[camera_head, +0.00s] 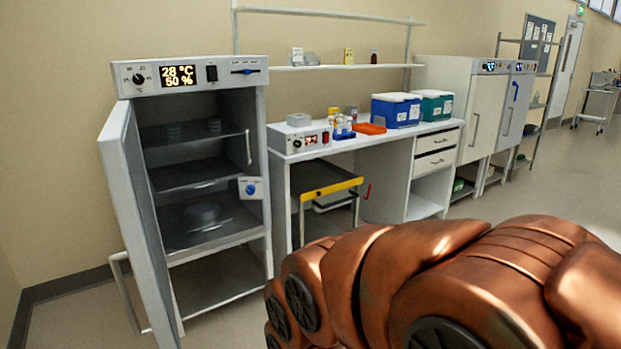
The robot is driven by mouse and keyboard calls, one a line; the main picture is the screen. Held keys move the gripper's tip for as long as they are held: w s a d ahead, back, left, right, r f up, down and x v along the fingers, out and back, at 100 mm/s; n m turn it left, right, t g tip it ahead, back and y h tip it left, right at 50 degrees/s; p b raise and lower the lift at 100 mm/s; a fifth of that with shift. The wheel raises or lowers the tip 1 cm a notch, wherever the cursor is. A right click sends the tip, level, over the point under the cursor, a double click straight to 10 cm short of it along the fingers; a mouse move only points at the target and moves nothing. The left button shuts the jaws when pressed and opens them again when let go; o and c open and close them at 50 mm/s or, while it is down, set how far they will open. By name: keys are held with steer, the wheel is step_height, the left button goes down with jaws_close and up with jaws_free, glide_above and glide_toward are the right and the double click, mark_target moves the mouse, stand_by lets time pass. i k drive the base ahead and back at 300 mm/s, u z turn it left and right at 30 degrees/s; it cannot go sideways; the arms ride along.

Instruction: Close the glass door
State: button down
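A white cabinet (190,75) with a display reading 28 °C and 50 % stands at the left. Its thick grey-white door (138,210) is hinged at the left and stands wide open, swung toward me. The dark interior with shelves (195,174) shows beside it. A small pale handle (248,147) and a latch with a blue knob (250,188) show at the right of the opening. I cannot tell whether a clear glass pane covers the opening. My copper arm fills the lower right, right of the cabinet; my gripper is not in view.
A white bench (355,146) with blue (396,110) and green (434,104) boxes stands right of the cabinet. A yellow-edged cart (330,189) is under it. More white cabinets (487,107) stand farther right. Floor (575,175) is clear at the right.

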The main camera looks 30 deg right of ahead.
mark_target(243, 182)
steer(key=z, duration=0.45)
steer(key=i, duration=0.8)
steer(key=u, duration=1.6)
